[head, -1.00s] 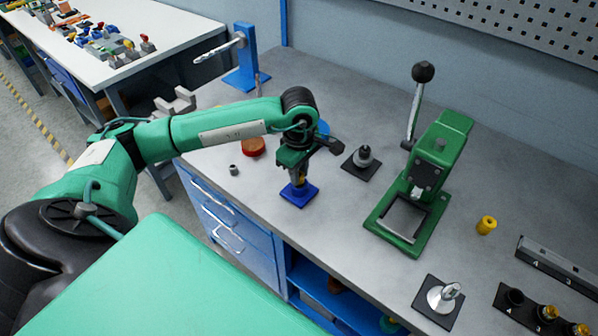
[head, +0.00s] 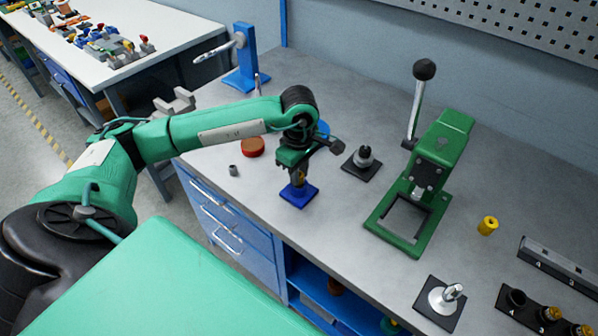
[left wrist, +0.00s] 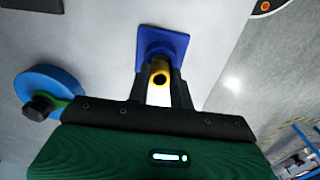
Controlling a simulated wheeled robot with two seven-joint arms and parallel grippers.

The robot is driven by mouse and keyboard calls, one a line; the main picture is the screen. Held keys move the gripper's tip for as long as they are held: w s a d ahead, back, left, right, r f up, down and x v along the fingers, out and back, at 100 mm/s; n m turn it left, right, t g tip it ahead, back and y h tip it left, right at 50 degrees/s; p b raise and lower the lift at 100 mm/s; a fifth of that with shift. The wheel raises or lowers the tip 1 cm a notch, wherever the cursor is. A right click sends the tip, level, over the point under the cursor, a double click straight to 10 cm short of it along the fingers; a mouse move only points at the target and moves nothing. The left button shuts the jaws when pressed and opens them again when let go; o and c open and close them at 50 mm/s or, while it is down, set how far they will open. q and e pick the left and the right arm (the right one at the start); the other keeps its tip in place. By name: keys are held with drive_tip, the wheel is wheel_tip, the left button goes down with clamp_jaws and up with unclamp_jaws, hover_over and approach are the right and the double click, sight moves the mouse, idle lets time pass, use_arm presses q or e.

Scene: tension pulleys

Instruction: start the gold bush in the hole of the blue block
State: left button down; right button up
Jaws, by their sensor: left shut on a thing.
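The blue block (head: 297,197) lies on the grey bench near its front edge. My left gripper (head: 299,178) points down right over the block and is shut on the gold bush (head: 299,182). In the left wrist view the bush (left wrist: 160,75) sits between the two fingers, with its dark bore facing the camera. The blue block (left wrist: 172,44) shows just beyond it as a square plate with a raised middle. The bush's lower end is hidden, so I cannot tell whether it is in the hole or only over it. My right gripper is not in view.
A green lever press (head: 425,190) stands to the right. A black plate with a grey post (head: 363,161) is nearby. Another gold bush (head: 488,226) stands at the far right. A red disc (head: 253,147) and small grey nut (head: 234,170) lie to the left.

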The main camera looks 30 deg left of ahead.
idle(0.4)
use_arm(q)
drive_tip(key=shift+b, duration=0.4)
drive_tip(key=shift+f, duration=0.1)
drive_tip(key=shift+f, duration=0.15)
drive_tip(key=shift+f+b, duration=0.45)
drive_tip(key=shift+b, duration=0.25)
